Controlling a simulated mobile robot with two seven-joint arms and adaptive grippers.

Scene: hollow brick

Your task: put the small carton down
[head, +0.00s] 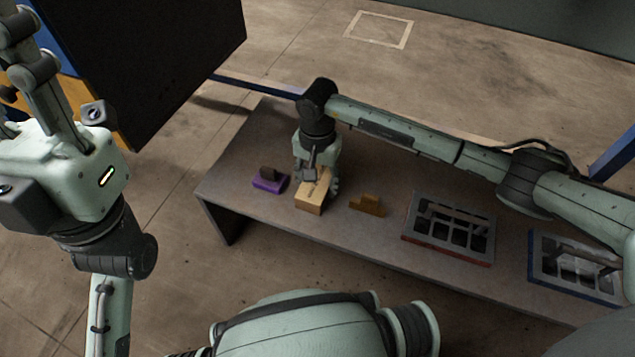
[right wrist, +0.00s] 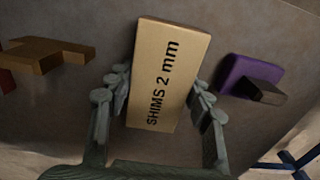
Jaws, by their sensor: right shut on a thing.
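The small carton (head: 311,197) is a tan box, lettered "SHIMS 2 mm" in the right wrist view (right wrist: 165,75). My right gripper (head: 318,183) is above it in the head view, with its fingers on either side of the carton and shut on it. I cannot tell whether the carton's underside touches the grey table (head: 240,205) or is just above it. My left gripper (head: 35,75) is raised at the far left, away from the table. Its fingers are partly cut off by the picture's edge.
A purple block with a dark piece on it (head: 268,182) is left of the carton. A stepped yellow-brown block (head: 367,205) is to its right. Farther right are a red-edged slotted tray (head: 447,252) and a blue-edged one (head: 560,290). Bare tabletop separates the blocks from the carton.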

